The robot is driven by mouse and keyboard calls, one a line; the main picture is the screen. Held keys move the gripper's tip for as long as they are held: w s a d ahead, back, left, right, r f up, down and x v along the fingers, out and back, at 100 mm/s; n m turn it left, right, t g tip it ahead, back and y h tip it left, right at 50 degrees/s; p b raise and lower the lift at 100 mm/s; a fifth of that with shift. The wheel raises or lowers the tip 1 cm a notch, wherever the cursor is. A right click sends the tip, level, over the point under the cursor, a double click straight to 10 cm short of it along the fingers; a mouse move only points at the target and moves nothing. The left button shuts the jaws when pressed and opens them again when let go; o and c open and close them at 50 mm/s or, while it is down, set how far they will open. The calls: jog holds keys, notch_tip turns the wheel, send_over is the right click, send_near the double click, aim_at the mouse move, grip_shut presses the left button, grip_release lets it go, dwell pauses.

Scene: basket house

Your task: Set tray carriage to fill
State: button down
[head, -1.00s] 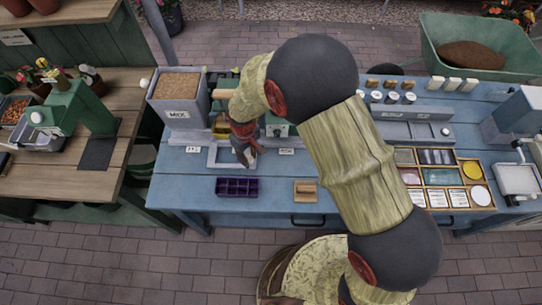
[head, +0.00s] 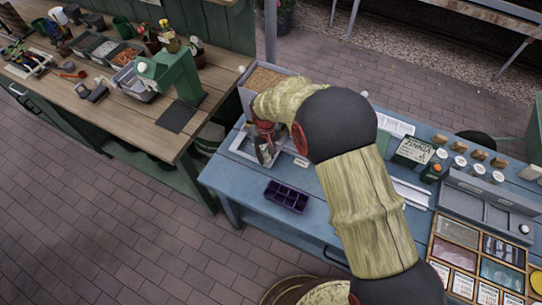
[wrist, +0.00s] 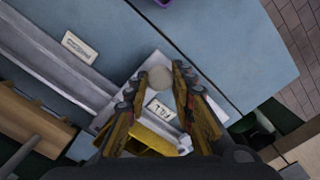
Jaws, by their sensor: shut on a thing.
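The tray carriage (head: 240,151) is a pale grey frame on the blue bench, below the mix hopper (head: 264,78). In the wrist view, a round pale knob (wrist: 159,78) lies between my fingertips. My gripper (wrist: 160,92) is shut on this knob; it also shows in the head view (head: 266,150), over the frame. A small white label (wrist: 158,110) shows between the fingers, its word too small to read surely. A second label (wrist: 80,47) lies beside the grey rail (wrist: 45,60). My fingers and arm hide part of the carriage.
A purple cell tray (head: 286,196) sits on the bench in front of the carriage. The blue bench's (head: 230,178) left end is close to my gripper. A wooden bench (head: 110,105) with a green press (head: 178,77) stands to the left, across a narrow gap.

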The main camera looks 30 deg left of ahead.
jog(key=shift+a, duration=0.2)
jog(key=c, duration=1.7)
grip_release()
jog(key=shift+a, duration=0.15)
jog(key=shift+o, duration=1)
notch_tip(320, 180, up, 12)
